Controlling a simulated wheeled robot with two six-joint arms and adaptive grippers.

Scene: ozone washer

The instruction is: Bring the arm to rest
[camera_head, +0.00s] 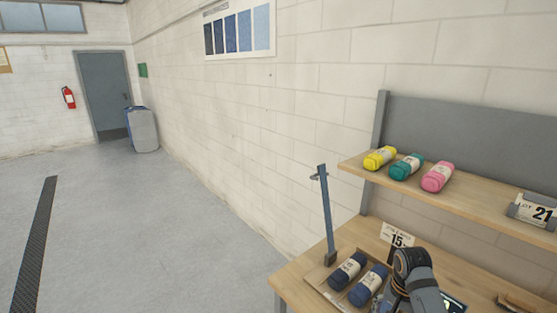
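Part of one of my arms shows at the lower right, a dark rounded joint with grey links, in front of the workbench (297,285). I cannot tell which arm it is. No gripper fingers show in this view, so neither gripper's opening can be seen. Two dark blue rolled bundles with pale bands, a left one (347,271) and a right one (368,285), lie in a shallow wooden tray (316,281) just left of the arm.
An upright grey post (328,220) stands at the tray's back left. A card marked 15 (397,238) stands behind the arm. The upper shelf (480,199) holds yellow (380,158), teal (406,167) and pink (438,177) bundles and a card marked 21 (535,211). The floor at left is clear.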

